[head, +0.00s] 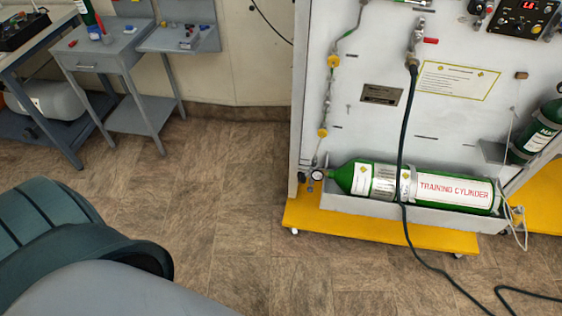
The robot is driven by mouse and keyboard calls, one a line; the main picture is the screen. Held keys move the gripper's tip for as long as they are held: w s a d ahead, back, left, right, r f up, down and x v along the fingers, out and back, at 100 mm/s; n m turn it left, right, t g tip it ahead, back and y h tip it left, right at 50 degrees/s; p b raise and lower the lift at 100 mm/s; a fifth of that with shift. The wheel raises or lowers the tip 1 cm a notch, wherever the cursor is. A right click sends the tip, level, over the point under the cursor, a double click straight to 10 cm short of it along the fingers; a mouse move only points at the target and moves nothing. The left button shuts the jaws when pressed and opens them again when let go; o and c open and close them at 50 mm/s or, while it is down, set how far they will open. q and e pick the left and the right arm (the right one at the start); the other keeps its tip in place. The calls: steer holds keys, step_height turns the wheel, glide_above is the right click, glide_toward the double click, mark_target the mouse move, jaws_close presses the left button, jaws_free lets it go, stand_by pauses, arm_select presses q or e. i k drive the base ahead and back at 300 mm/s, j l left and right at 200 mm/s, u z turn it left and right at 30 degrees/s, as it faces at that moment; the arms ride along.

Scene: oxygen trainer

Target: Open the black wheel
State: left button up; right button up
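A white trainer panel (350,120) stands on a yellow wheeled base (370,228) at the right. A green training cylinder (445,189) lies on its side in a tray at the panel's foot, its neck pointing left. A small round gauge (317,175) sits by the neck. A small dark knob-like part (302,178) shows at the panel's left edge beside the gauge. I cannot tell whether it is the black wheel, nor whether it is open or shut. Neither of my grippers is in view.
A dark hose (404,130) hangs across the panel and cylinder and trails onto the floor at lower right. A second green cylinder (538,132) is at the right edge. Grey tables (108,50) stand at the upper left. The floor (235,215) left of the panel is clear.

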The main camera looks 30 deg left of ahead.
mark_target(301, 177)
steer(key=i+j, duration=0.1)
steer(key=j, duration=0.75)
steer(key=i+j, duration=0.1)
steer(key=j, duration=0.7)
steer(key=i+j, duration=0.1)
steer(key=j, duration=0.75)
